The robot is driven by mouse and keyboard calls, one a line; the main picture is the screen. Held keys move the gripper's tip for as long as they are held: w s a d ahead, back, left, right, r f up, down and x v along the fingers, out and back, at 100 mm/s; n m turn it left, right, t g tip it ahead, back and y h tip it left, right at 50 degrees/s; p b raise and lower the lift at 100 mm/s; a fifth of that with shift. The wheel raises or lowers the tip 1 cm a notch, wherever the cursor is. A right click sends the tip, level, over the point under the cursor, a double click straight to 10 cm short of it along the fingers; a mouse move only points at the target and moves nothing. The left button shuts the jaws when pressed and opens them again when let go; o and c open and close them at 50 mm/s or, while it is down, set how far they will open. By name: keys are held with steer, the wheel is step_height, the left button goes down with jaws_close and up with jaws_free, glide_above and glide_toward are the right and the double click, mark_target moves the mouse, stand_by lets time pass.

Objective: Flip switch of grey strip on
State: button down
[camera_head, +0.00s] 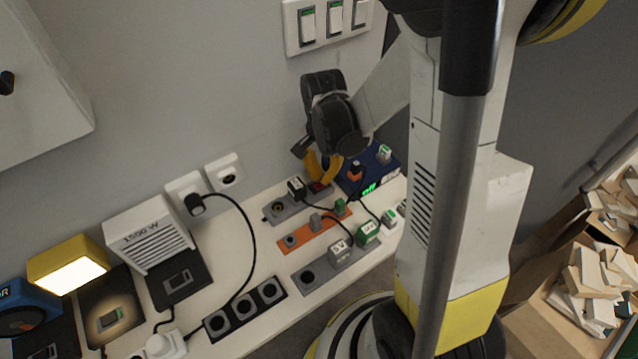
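A grey strip (290,209) lies at the back of the white table, with a socket at its left end, a black plug in it and a red switch (319,187) at its right end. A second, longer grey strip (322,271) lies at the front, with a socket at its left and a labelled plug in it. My gripper (323,178) points down, its yellow fingertips at or just above the red switch. The fingers partly cover the switch, so I cannot tell contact or its position. Their opening is unclear.
An orange strip (299,239) lies between the grey strips. A black strip (244,311) with three sockets is front left. A dark blue box (376,165) with a green display stands close right of my gripper. Black cables cross the table. A heater (150,235) stands left.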

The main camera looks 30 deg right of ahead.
steer(key=shift+f+b, duration=0.75)
steer(key=shift+f, duration=0.1)
steer(key=shift+r, duration=0.1)
stand_by(0.3)
steer(key=shift+r+p, duration=2.7)
steer(key=shift+r, duration=0.75)
